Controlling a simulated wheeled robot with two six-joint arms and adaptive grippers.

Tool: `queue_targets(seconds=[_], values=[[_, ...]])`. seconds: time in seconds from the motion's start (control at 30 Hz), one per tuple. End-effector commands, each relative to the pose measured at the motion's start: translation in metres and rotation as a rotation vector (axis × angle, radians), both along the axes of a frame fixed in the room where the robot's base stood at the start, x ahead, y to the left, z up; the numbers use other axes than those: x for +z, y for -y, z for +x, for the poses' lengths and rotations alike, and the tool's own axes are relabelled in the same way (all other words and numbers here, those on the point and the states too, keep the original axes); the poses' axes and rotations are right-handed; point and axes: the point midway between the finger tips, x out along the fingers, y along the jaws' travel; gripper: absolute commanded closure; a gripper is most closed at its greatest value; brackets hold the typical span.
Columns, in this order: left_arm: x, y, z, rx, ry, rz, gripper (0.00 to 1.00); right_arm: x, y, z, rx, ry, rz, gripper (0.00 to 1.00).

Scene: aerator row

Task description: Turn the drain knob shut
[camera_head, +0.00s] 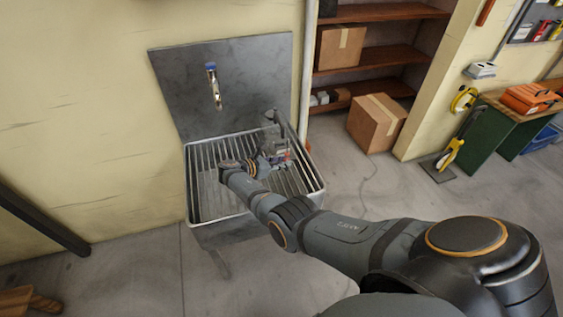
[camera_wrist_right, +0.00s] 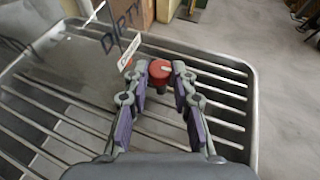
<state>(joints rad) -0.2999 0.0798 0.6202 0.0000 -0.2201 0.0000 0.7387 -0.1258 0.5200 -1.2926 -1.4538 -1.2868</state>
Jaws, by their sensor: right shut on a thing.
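The red drain knob (camera_wrist_right: 160,68) is round, with a small white mark on top, in the right wrist view. It sits between the fingertips of my right gripper (camera_wrist_right: 160,78), which is shut on it. In the head view my right gripper (camera_head: 274,150) is over the right part of the grated sink; the knob is mostly hidden there. A small white tag with red lettering (camera_wrist_right: 129,52) stands just left of the knob. Another bit of red shows behind the left finger. My left gripper is not in view.
The metal sink (camera_head: 205,213) has a barred grate and a raised rim around the gripper. A tap (camera_head: 214,88) is on the grey backplate above. A clear panel with dark lettering stands near the knob. A cardboard box (camera_head: 377,122) sits on the floor behind.

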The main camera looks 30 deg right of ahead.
Motion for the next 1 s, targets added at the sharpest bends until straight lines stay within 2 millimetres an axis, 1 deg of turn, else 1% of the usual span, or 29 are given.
queue_targets(seconds=[0.77,0.8,0.93,1.0], values=[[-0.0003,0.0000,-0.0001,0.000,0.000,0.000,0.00,0.0006,0.0001,0.0002,-0.001,0.001,-0.001,1.00],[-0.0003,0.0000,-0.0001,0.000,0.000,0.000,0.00,0.0006,0.0001,0.0002,-0.001,0.001,-0.001,0.71],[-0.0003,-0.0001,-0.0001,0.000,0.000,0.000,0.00,0.0005,0.0001,0.0002,-0.001,0.001,0.000,0.53],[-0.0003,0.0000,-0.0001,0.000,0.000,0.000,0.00,0.0004,0.0000,0.0002,-0.001,0.001,0.000,0.52]])
